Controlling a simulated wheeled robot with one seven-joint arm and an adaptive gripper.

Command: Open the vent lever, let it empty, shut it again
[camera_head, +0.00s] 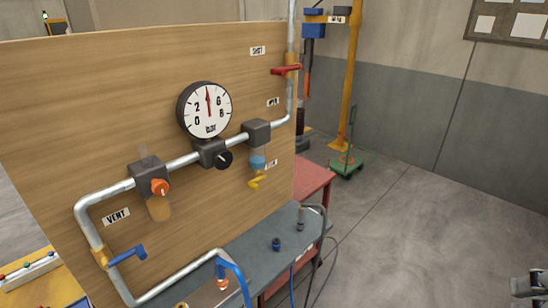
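The vent lever (128,255) is a blue handle on a brass valve body (101,257), at the lower left of the wooden panel. It points right, across the pipe run there. The VENT label (116,217) is just above it. The round pressure gauge (205,109), marked bar, has its red needle pointing nearly straight up, between 2 and 6. A grey and black part, apparently my gripper (528,284), shows at the lower right edge, cut off by the frame. It is far from the lever, and its finger opening cannot be made out.
A red lever (286,70) sits on the upright pipe.

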